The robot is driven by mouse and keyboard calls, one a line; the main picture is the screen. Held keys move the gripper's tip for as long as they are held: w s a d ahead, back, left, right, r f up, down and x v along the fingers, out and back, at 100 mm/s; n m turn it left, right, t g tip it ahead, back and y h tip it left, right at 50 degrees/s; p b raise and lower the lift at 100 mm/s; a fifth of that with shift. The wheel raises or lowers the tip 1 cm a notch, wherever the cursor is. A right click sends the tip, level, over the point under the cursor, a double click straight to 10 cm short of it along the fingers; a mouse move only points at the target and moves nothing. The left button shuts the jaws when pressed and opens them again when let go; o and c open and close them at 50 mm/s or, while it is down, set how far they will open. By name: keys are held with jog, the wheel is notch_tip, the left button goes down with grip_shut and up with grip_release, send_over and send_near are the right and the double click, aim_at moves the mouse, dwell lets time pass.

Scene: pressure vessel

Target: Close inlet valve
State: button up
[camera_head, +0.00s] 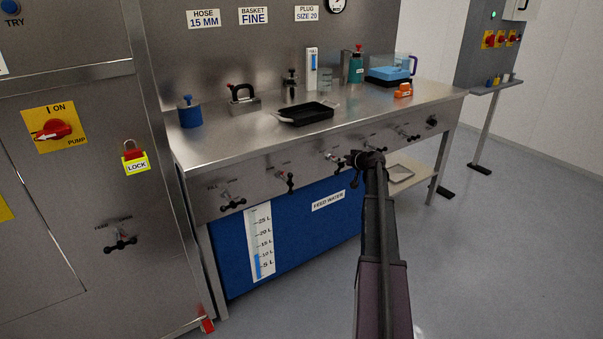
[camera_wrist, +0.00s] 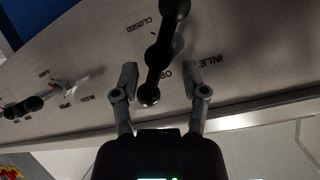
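The inlet valve's black bar handle (camera_wrist: 157,57) shows in the wrist view on the steel panel, with round knobs along it. It stands nearly upright in that picture, tilted to the right at the top. The panel around it reads "CLOSED", "INLET" and a partly covered word beginning "OP". My gripper (camera_wrist: 160,88) is open, one finger on each side of the handle's lower knob, with gaps visible on both sides.
A neighbouring red-marked valve (camera_wrist: 30,104) shows in the wrist view. A lower shelf (camera_head: 408,172) is behind my arm.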

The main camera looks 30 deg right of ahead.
jog(key=shift+s+a+n+h, duration=0.1)
jog(key=shift+a+n+h, duration=0.4)
jog(key=shift+n+h, duration=0.55)
jog(key=p+v, duration=0.5)
jog(key=v, duration=0.9)
jog(key=a+r+n+g+y+p, duration=0.2)
jog(key=a+p, duration=0.6)
jog(key=a, duration=1.5)
jog(key=shift+w+a+r+g+y+p, duration=0.2)
jog(key=shift+w+r+g+y+p, duration=0.15)
jog(key=shift+g+y, duration=0.75)
jog(key=s+a+f+g+h, duration=0.1)
jog(key=s+a+g, duration=0.3)
jog(key=s+a, duration=0.5)
jog(key=s+a+f+g+h, duration=0.1)
jog(key=s+a+f+g, duration=0.3)
jog(key=s+a, duration=0.6)
jog(key=shift+a+f+g, duration=0.35)
jog(key=shift+a+g, duration=0.05)
jog(key=shift+a, duration=3.3)
jog(key=shift+h, duration=0.25)
